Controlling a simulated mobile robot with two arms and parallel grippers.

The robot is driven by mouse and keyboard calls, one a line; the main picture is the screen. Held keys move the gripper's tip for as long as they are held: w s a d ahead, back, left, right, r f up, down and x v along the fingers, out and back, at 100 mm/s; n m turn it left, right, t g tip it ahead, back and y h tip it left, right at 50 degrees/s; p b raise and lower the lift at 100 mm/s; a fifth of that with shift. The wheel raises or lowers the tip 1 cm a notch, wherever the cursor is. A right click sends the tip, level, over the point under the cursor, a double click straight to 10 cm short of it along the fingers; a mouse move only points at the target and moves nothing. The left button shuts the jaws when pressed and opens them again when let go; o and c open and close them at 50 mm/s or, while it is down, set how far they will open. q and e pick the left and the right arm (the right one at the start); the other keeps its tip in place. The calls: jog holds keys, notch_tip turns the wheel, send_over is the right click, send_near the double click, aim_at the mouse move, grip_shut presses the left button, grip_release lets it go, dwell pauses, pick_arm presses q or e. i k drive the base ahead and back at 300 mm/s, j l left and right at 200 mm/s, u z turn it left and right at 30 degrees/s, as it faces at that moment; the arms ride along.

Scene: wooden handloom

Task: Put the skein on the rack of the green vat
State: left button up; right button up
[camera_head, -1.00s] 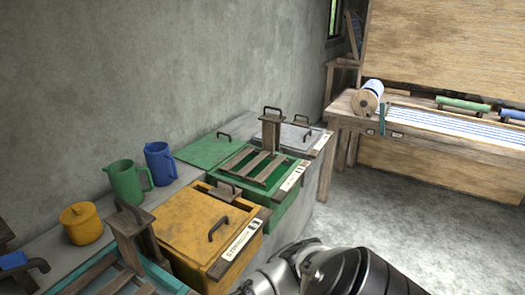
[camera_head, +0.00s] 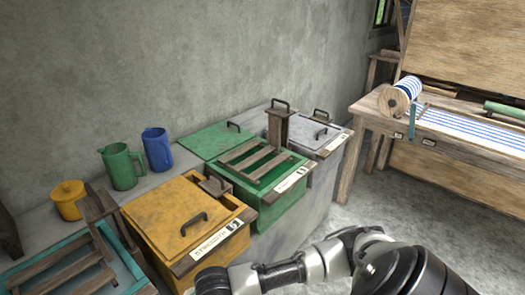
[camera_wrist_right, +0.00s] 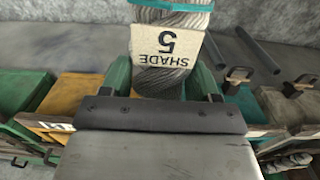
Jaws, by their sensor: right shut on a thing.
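The green vat (camera_head: 262,207) stands in the middle of the head view. Its green lid (camera_head: 216,141) is off to the back, and a slatted wooden rack (camera_head: 256,164) with an upright handled post lies across its top. The rack's slats look bare. In the right wrist view the skein (camera_wrist_right: 165,80) is a twisted grey-white bundle with a teal band and a tag reading "SHADE 5". My right gripper (camera_wrist_right: 164,82) is shut on it, with green fingers on both sides. In the head view my right arm comes in at bottom right; its gripper is out of frame. My left gripper is not in view.
A closed yellow vat (camera_head: 185,222) stands left of the green one, a grey vat (camera_head: 318,138) right of it. A teal-edged vat (camera_head: 75,265) is at lower left. Jugs (camera_head: 122,167) and a yellow pot (camera_head: 69,200) stand behind. A loom (camera_head: 450,135) is at right; floor between is clear.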

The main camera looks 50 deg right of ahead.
aim_at(245, 163)
jog(key=i+l, duration=0.1)
jog(key=l, duration=1.6)
jog(key=i+l, duration=0.15)
jog(key=l, duration=0.7)
